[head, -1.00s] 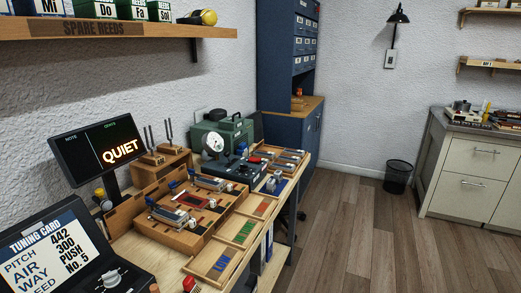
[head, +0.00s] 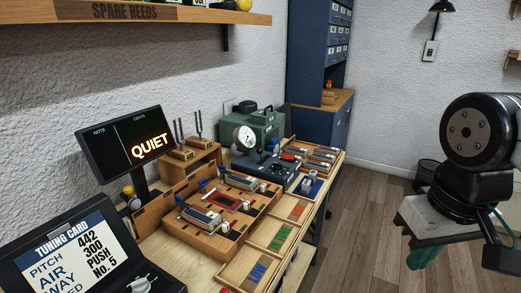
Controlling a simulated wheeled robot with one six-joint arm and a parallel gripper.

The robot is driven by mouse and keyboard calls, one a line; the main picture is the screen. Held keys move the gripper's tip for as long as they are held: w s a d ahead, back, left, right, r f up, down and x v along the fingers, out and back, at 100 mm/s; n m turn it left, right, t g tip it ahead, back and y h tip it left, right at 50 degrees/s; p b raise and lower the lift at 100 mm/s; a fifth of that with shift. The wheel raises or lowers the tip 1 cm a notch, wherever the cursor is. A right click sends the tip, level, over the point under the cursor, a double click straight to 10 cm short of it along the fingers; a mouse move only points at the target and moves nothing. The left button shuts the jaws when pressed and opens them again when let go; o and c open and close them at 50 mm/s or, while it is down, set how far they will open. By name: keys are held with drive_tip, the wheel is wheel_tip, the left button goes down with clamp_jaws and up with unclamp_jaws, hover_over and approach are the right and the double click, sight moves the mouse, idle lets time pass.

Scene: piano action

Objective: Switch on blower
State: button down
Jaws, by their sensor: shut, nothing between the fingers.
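A green case with a handle (head: 262,130) stands at the back of the workbench against the wall. It looks like the blower, but I cannot read a label on it. In front of it is a dark blue unit (head: 270,168) with a round white gauge (head: 245,138) and a red knob (head: 290,157). The state of any switch is too small to tell. My arm shows at the right edge, well apart from the bench.
A display reading QUIET (head: 125,146) and a tuning card (head: 70,252) stand at the bench's left. A wooden jig (head: 215,243) and reed trays fill the middle. A shelf (head: 170,14) overhangs the back. A blue cabinet (head: 318,60) stands beyond. The floor (head: 350,230) right of the bench is clear.

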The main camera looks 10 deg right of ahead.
drive_tip(key=shift+w+a, duration=0.2)
drive_tip(key=shift+w, duration=0.1)
drive_tip(key=w+a+r+n+y, duration=0.1)
drive_tip(key=w+r+n, duration=0.15)
drive_tip(key=w, duration=0.75)
drive_tip(key=w+a+r+n+t+y, duration=0.1)
drive_tip(key=w+r+n, duration=0.15)
drive_tip(key=w, duration=0.75)
drive_tip(key=w+a+r+n+y, duration=0.1)
drive_tip(key=w+r+y, duration=0.15)
drive_tip(key=w, duration=0.75)
drive_tip(key=w+d+f+n, duration=0.1)
drive_tip(key=w+f, duration=0.2)
drive_tip(key=w, duration=0.6)
drive_tip(key=w+d+f+n+t+y, duration=0.1)
drive_tip(key=w+d+f+n, duration=0.1)
drive_tip(key=w, duration=0.7)
drive_tip(key=w+d+f+n+t, duration=0.1)
drive_tip(key=w+f, duration=0.3)
drive_tip(key=w, duration=0.5)
drive_tip(key=shift+w+d+f+n+y, duration=0.35)
drive_tip(key=shift+w+n, duration=0.05)
drive_tip(key=shift+n, duration=0.1)
